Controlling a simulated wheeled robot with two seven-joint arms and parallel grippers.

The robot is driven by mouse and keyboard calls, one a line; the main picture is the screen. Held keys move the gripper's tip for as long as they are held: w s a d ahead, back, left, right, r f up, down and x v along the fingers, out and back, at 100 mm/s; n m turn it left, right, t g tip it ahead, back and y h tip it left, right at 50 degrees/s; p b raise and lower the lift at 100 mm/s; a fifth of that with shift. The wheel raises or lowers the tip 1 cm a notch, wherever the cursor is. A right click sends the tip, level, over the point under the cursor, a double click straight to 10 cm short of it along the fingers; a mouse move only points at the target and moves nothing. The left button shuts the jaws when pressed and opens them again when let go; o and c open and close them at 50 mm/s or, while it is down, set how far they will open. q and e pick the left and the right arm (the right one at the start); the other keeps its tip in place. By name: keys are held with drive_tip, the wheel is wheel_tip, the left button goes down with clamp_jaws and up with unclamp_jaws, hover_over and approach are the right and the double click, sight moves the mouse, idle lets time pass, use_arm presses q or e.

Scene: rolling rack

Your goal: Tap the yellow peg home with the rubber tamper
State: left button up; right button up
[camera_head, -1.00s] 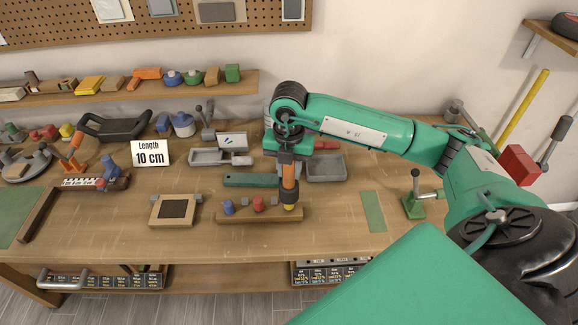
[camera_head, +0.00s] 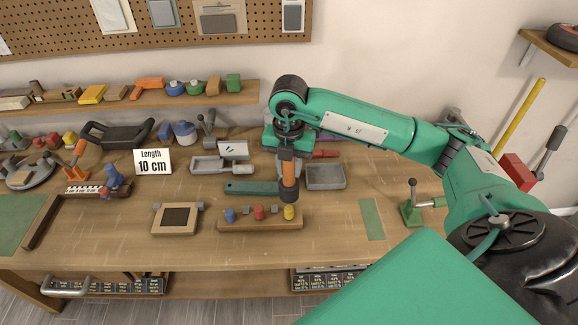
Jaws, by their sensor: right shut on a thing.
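A wooden peg block (camera_head: 248,226) lies near the front middle of the bench. It holds a blue peg (camera_head: 230,215), a red peg (camera_head: 259,212) and the yellow peg (camera_head: 289,213) at its right end. My right gripper (camera_head: 287,157) is shut on the rubber tamper (camera_head: 288,176), which has an orange-brown handle and a dark head pointing down. The tamper is upright, its dark head just above or behind the yellow peg's top in the picture. I cannot tell whether they touch. My left gripper is out of view.
A green tool (camera_head: 250,188) lies just behind the block, with a grey tray (camera_head: 325,177) to the right. A framed dark pad (camera_head: 176,218) sits left of the block. A green clamp (camera_head: 411,212) stands at the right. The bench front is clear.

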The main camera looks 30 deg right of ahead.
sight(289, 181)
idle(0.3)
drive_tip(key=shift+f+b, duration=0.85)
drive_tip(key=shift+f, duration=0.05)
wheel_tip(289, 181, down, 5)
drive_tip(key=b, duration=0.4)
drive_tip(key=shift+r, duration=0.2)
drive_tip(key=shift+r+p, duration=0.35)
wheel_tip(289, 181, up, 4)
drive_tip(key=shift+r+p, duration=0.1)
drive_tip(key=shift+p, duration=1.15)
drive_tip(key=shift+r, duration=0.4)
